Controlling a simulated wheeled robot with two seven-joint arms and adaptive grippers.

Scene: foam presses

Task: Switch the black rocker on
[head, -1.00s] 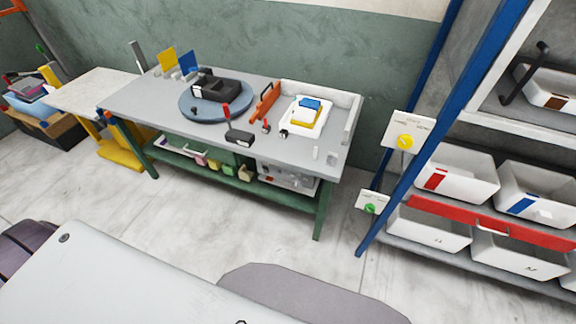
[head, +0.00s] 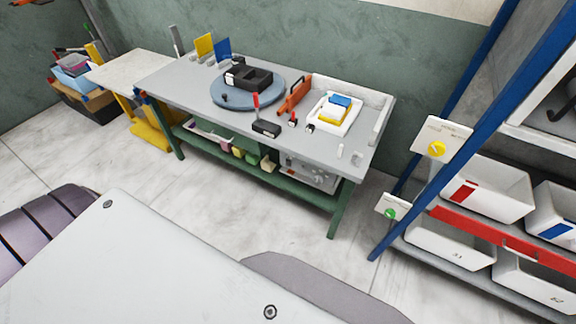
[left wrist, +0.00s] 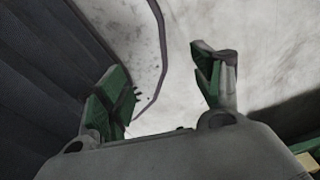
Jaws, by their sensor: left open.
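I cannot make out the black rocker for certain. On the grey workbench (head: 205,98), in the head view, a small black-and-white piece (head: 310,128) and a small red-and-black piece (head: 292,119) stand near the front edge, too small to read as switches. Left of them is a black box (head: 266,129) with an upright red lever (head: 256,100). My left gripper (left wrist: 160,88) shows only in the left wrist view; its green-padded fingers are apart, with pale floor between them and nothing held. My right gripper is in neither view.
A blue round turntable (head: 245,98) carries a black tray. An orange piece (head: 295,95) and a white tray (head: 325,122) stand right of it. A blue-framed rack (head: 420,155) with white bins and dial plates is at the right. Open floor (head: 200,210) lies before the bench.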

